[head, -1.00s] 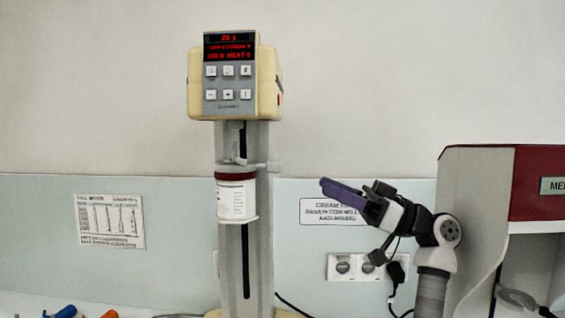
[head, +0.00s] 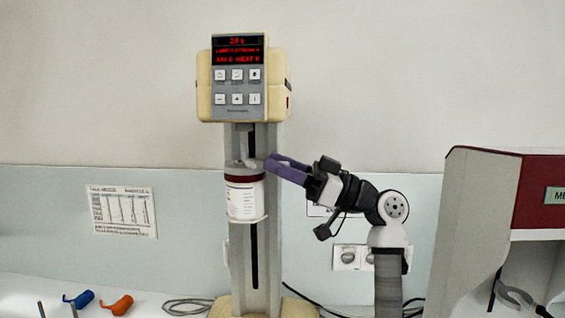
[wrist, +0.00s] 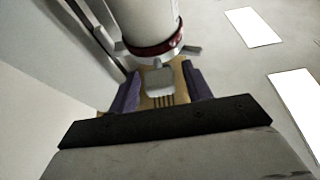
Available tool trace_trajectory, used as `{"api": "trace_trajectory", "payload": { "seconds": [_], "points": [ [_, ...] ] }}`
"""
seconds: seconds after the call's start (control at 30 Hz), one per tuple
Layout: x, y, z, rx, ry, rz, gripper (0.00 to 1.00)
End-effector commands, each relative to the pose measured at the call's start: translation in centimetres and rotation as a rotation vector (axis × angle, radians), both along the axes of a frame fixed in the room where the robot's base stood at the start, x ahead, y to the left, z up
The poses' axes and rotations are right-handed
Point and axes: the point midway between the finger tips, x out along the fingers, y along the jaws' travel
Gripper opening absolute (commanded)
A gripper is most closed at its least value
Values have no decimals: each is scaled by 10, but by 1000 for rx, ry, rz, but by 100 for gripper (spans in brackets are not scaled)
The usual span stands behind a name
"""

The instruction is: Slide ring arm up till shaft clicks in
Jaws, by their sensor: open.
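The mixer's white jar (head: 246,200) with a dark red band at its top hangs in front of the grey column, clear of the base. The pale ring arm (head: 240,164) is at the band; its grip end is hidden by my fingers in the head view. My gripper (head: 272,163) is open, its purple fingers reaching to the jar's right side. In the wrist view, a pale grey tab (wrist: 158,80) lies between the two spread fingers, with the red band (wrist: 160,46) just beyond. Finger contact with the tab cannot be told. The shaft's engagement cannot be seen.
The cream mixer head (head: 240,85) with a lit red display overhangs the jar. A dark vertical slot (head: 254,255) runs down the column. A grey cabinet (head: 490,220) stands at right. Orange (head: 117,305) and blue (head: 80,299) tools lie at lower left.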

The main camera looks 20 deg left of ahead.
Motion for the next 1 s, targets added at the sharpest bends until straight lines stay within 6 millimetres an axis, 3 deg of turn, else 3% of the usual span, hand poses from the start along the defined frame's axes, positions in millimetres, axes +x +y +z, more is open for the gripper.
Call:
{"api": "trace_trajectory", "payload": {
  "seconds": [0.13, 0.5, 0.7, 1.0],
  "points": [
    [0, 0, 0, 0, 0, 0, 46],
    [0, 0, 0, 0, 0, 0, 0],
    [0, 0, 4, 0, -1, 0, 0],
    [0, 0, 46, 3, 0, -1, 0]
  ]
}}
